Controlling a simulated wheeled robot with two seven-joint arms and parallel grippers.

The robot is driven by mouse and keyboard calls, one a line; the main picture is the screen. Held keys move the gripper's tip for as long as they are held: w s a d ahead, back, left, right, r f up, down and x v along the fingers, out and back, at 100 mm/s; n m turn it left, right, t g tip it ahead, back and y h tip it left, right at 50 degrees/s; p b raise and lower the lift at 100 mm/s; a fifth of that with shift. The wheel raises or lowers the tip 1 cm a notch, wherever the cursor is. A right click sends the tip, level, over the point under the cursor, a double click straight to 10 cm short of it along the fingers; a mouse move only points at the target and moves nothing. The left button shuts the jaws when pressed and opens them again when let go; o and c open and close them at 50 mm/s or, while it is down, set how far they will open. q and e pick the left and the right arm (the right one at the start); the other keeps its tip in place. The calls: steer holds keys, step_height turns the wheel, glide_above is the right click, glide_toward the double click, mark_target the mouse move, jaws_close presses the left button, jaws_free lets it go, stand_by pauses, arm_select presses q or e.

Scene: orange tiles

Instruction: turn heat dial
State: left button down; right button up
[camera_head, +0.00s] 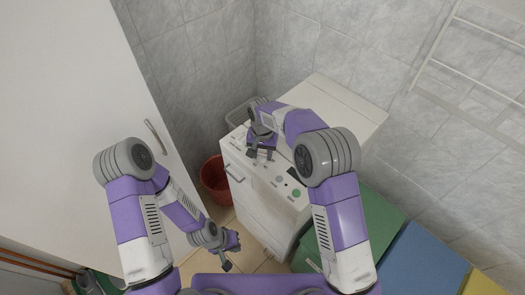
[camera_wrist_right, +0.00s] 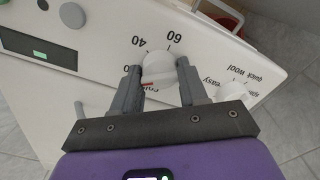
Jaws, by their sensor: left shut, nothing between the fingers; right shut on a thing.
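The heat dial (camera_wrist_right: 160,68) is a round white knob on the white front panel of the washing machine (camera_head: 345,105). In the head view my right gripper (camera_head: 260,153) is at the machine's panel, and the dial is hidden there. My left gripper (camera_head: 229,252) is low in front of the machine, shut and empty, away from the panel.
A second white knob (camera_wrist_right: 233,91), near "Quick Wool", sits close to my right finger. The panel also has a dark display (camera_wrist_right: 38,47) and a green button (camera_head: 296,194). A red bucket (camera_head: 215,180) stands left of the machine. Green and blue boxes (camera_head: 415,262) stand at right.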

mark_target(263, 153)
steer(key=m+p, duration=0.1)
steer(key=m, duration=0.5)
steer(key=shift+p, duration=0.3)
steer(key=m+p, duration=0.1)
steer(key=m, duration=0.5)
steer(key=shift+p, duration=0.4)
steer(key=shift+m, duration=0.3)
steer(key=o, duration=1.1)
steer(key=shift+c, duration=0.2)
steer(key=shift+r, duration=0.1)
step_height(263, 153, up, 7)
steer(key=shift+r+p, duration=0.2)
steer(key=shift+p, duration=0.15)
